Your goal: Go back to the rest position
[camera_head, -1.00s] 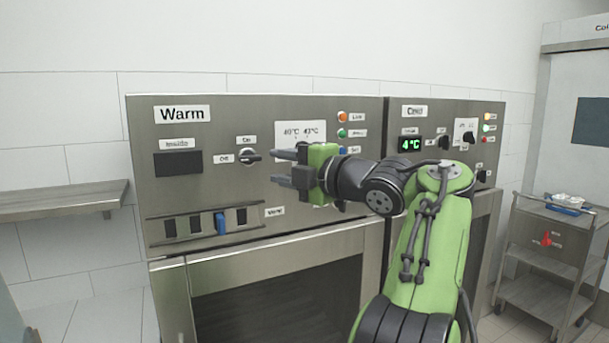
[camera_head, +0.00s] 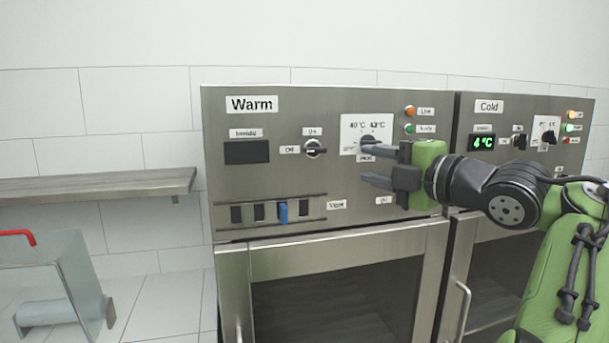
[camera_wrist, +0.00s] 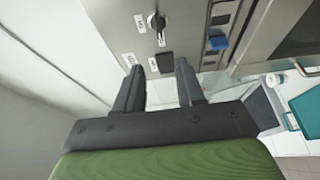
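My gripper (camera_head: 377,165) is in front of the right part of the Warm panel (camera_head: 262,185), with its fingers pointing left and covering part of the temperature dial. The two fingers are apart with nothing between them. In the wrist view my gripper (camera_wrist: 160,82) also shows open and empty, with the Warm panel (camera_wrist: 180,20) beyond the fingers. My arm's green and black links run off to the right edge of the head view.
The Cold unit (camera_head: 489,125) stands right of the Warm unit, its display reading 4 or 6 °C. A wall shelf (camera_head: 90,186) is at left. A grey stand with a red handle (camera_head: 18,236) is at lower left. Blank wall is above.

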